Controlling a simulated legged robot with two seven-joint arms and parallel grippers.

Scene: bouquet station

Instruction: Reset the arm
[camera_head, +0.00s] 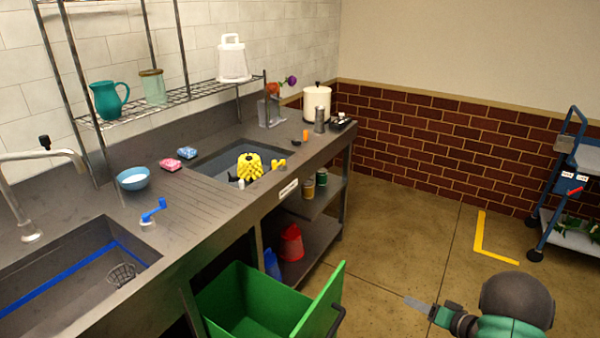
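My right arm comes in at the bottom right, with a green and dark link nearest the camera. My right gripper (418,304) points left over the tan floor, to the right of the green bin (258,300). It shows as a thin grey plate edge-on, so I cannot tell whether its fingers are apart. I see nothing clearly held in it. My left gripper is not in view.
The dark counter (190,215) with two sinks runs along the left wall. It holds a blue bowl (133,178), sponges and a yellow object (250,167). A blue cart (567,185) stands at right. Open floor (400,230) lies between.

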